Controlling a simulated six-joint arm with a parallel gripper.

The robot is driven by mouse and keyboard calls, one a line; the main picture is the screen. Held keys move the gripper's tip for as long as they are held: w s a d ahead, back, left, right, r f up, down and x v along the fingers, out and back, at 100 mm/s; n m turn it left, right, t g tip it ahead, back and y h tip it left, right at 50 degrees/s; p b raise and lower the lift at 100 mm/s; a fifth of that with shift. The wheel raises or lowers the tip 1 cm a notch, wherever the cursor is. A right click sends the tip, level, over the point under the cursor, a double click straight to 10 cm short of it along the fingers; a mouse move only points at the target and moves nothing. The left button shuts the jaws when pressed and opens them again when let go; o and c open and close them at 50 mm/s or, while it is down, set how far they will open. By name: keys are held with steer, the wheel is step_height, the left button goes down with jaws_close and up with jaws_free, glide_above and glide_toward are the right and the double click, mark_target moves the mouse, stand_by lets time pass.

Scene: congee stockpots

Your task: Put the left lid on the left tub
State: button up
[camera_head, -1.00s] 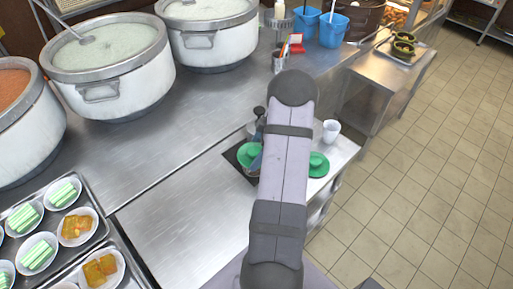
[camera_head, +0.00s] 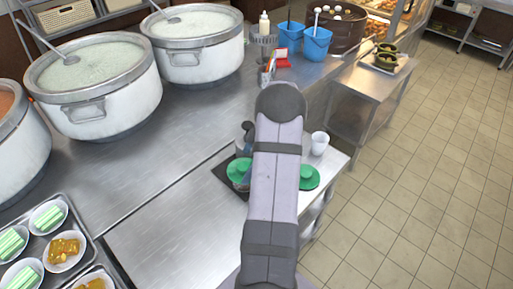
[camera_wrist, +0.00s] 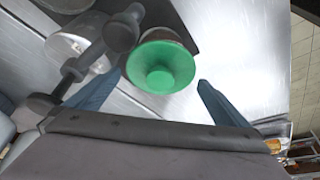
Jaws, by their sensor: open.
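In the head view, a green lid (camera_head: 239,170) shows left of my arm, at a dark mat. A second green lid (camera_head: 308,177) lies right of my arm on the counter. I cannot tell which vessel is the left tub.
A metal vessel (camera_wrist: 72,46) and a dark knobbed object (camera_wrist: 121,34) are close to the left finger. A white cup (camera_head: 319,143) stands on the counter behind the right lid.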

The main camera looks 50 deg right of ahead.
steer(key=b+v, duration=0.3)
steer(key=v, duration=0.7)
steer(key=shift+r, duration=0.15)
steer(key=a+m+g+h, duration=0.1)
steer(key=a+m+g, duration=0.25)
steer(key=a, duration=1.55)
steer(key=s+a+f+m+h, duration=0.1)
steer(key=s+a+f+m, duration=0.1)
steer(key=s+a, duration=0.3)
steer(key=s+a+f+m+h, duration=0.1)
steer(key=s+a+f+m, duration=0.2)
steer(key=s+a, duration=0.3)
steer(key=a, duration=0.4)
steer(key=shift+s+a, duration=0.25)
steer(key=shift+a, duration=0.05)
